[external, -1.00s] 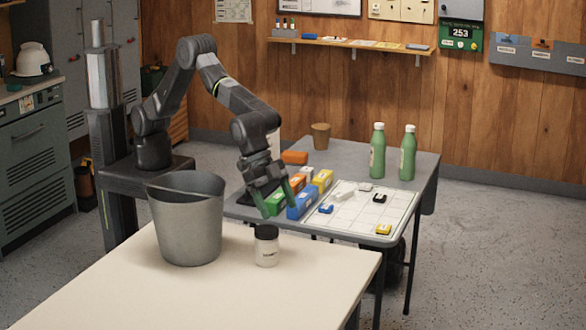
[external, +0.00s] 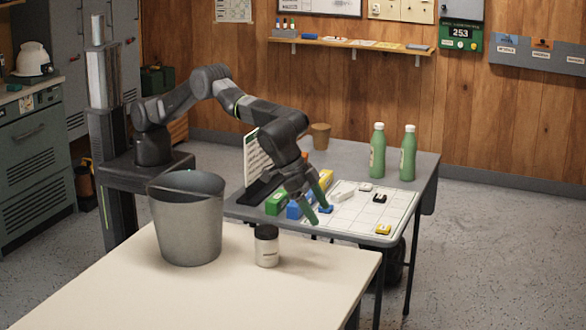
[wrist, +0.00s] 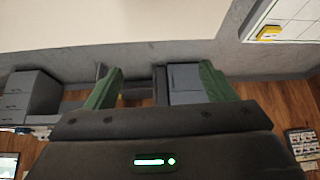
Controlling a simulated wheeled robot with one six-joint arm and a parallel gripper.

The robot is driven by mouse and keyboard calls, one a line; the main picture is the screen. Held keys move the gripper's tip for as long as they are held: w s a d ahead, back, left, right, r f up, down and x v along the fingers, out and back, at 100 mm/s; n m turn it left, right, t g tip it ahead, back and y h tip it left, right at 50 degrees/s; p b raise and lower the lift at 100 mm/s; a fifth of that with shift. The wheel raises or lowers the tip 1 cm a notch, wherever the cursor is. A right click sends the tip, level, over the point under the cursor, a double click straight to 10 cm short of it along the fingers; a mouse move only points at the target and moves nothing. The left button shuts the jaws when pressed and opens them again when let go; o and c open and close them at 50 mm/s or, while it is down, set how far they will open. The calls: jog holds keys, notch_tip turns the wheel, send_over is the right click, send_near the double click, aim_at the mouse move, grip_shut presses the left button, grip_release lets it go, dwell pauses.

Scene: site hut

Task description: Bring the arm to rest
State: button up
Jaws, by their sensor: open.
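My gripper (external: 318,205) has green fingers and hangs over the left front part of the grey table (external: 350,153), beside the white grid board (external: 362,210). The fingers are apart with nothing between them. In the wrist view my gripper (wrist: 160,88) also shows spread, empty fingers, with cabinets and floor far beyond. In the external view a green block (external: 277,202) and a blue block (external: 293,210) lie just left of the fingers, partly hidden by my arm. Small white, black, yellow and blue pieces lie on the board.
A grey bucket (external: 186,225) and a dark-lidded jar (external: 266,247) stand on the cream table (external: 200,295) in front. Two green bottles (external: 377,150) (external: 408,153) and a brown cup (external: 320,136) stand at the back of the grey table. A sheet stand (external: 257,158) rises behind my forearm.

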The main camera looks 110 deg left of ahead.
jog(key=shift+n+y, duration=0.4)
jog(key=shift+n, duration=0.3)
jog(key=f, duration=0.3)
jog(key=w+f+p, duration=0.1)
jog(key=f, duration=0.2)
jog(key=a+f, duration=0.1)
jog(key=f, duration=0.3)
jog(key=shift+w+a+p, duration=0.1)
jog(key=shift+w+p, duration=0.25)
jog(key=shift+p, duration=0.05)
